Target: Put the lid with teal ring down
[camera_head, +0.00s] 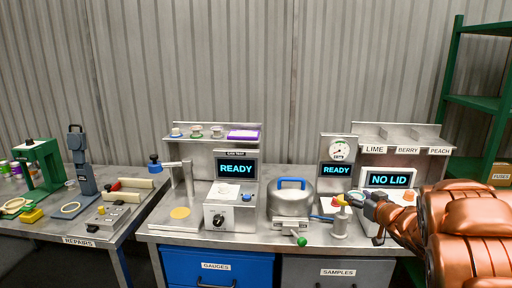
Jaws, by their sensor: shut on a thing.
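My gripper (359,199) is at the right of the bench, in front of the "NO LID" machine (390,179) and just behind a small metal post fixture (340,224). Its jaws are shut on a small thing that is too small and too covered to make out. I cannot pick out a teal ring on any lid here. My copper-coloured arm hides the right end of the bench.
A domed pot with a blue handle (291,198) stands mid-bench, left of the gripper. A gauge unit (337,170) reading READY is behind. The leak tester (235,168) is further left. The repairs table (73,224) is at far left, a green rack (457,90) at right.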

